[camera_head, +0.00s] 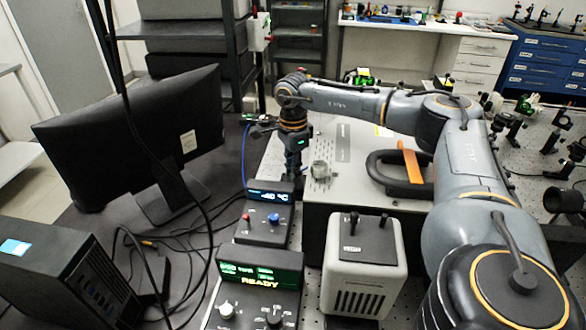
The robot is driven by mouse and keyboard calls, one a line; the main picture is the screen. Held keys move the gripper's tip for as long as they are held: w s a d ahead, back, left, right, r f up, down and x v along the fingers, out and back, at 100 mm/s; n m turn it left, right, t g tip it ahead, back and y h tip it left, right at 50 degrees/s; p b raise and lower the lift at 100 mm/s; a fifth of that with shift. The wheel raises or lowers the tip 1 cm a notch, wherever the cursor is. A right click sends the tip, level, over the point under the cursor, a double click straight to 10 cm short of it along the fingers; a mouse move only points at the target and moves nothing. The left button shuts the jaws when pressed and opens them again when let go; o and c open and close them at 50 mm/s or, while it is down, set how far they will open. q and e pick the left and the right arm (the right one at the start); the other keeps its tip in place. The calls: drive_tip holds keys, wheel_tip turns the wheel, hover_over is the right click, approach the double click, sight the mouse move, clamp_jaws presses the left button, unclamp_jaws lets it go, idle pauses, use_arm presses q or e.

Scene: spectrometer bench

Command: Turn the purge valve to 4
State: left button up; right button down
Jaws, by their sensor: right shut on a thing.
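My right arm reaches in from the right, across the large grey instrument box (345,190), and bends down at its far left corner. My right gripper (293,174) points down there, behind the small -40 °C display unit (266,213). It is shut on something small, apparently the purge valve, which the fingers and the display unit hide. I cannot read the valve's dial or its setting. A blue tube (244,150) runs down just left of the gripper. My left gripper is not in view.
A controller reading READY (258,275) with knobs stands in front, beside a pale box (364,265) with black top. A black-and-orange handle (410,165) and a small metal cylinder (320,170) sit on the instrument. A monitor (140,125) and loose cables occupy the left.

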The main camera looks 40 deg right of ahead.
drive_tip(key=m+p, duration=0.1)
drive_tip(key=m, duration=0.4)
drive_tip(key=m+p, duration=0.1)
drive_tip(key=m, duration=0.4)
drive_tip(key=shift+m, duration=0.4)
drive_tip(key=m, duration=0.5)
drive_tip(key=shift+m+p, duration=0.3)
drive_tip(key=shift+p, duration=0.1)
drive_tip(key=m, duration=0.5)
drive_tip(key=shift+p, duration=0.4)
drive_tip(key=shift+m, duration=0.3)
drive_tip(key=c, duration=1.3)
unclamp_jaws()
drive_tip(key=shift+o, duration=0.2)
